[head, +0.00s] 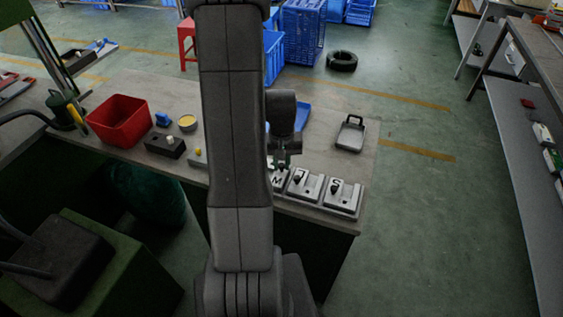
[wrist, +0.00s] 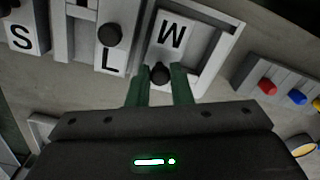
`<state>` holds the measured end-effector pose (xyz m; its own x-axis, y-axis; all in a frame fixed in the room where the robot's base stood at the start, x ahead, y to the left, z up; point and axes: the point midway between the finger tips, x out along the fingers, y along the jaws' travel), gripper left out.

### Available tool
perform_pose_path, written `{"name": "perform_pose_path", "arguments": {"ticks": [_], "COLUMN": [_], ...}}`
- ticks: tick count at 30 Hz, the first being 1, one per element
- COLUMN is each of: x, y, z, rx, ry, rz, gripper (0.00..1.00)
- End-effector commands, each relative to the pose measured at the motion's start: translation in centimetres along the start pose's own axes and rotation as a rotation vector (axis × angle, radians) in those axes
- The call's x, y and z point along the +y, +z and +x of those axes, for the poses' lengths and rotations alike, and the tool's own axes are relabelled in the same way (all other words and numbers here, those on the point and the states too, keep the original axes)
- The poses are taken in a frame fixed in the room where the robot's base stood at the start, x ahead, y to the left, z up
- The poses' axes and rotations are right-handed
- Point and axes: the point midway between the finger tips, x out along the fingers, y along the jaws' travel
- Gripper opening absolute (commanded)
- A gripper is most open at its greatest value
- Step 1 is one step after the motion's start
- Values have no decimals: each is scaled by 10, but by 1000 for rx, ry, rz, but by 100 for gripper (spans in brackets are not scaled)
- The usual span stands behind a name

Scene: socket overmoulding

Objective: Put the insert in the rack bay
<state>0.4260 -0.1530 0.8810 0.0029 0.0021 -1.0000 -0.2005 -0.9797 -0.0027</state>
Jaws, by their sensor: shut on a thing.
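My gripper (wrist: 160,80) has its green fingers closed on the dark round knob of a light grey insert (wrist: 178,62) marked M. The insert lies at the M bay of the grey rack (wrist: 232,35), inside or just over its frame; I cannot tell whether it is fully seated. In the wrist view a light gap shows along its right side. The bays with L (wrist: 110,62) and S (wrist: 22,37) lie to its left. In the head view, my gripper (head: 283,163) is over the rack (head: 342,210) at the table's front edge, partly hidden by my arm.
A red bin (head: 119,122), a dark block (head: 166,147) and a yellow round dish (head: 187,123) stand left on the table. A grey handled tray (head: 350,134) lies behind the rack. In the wrist view, a grey strip with red and blue knobs (wrist: 267,87) sits right of the rack.

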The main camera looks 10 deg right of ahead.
Motion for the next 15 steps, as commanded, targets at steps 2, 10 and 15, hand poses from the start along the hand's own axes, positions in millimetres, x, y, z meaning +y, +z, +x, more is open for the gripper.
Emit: {"name": "perform_pose_path", "arguments": {"ticks": [2,10,15], "x": [0,0,0], "y": [1,1,0], "z": [1,1,-3], "rx": [-3,-3,-1], "ry": [0,0,0], "rz": [0,0,0], "gripper": [25,41,41]}}
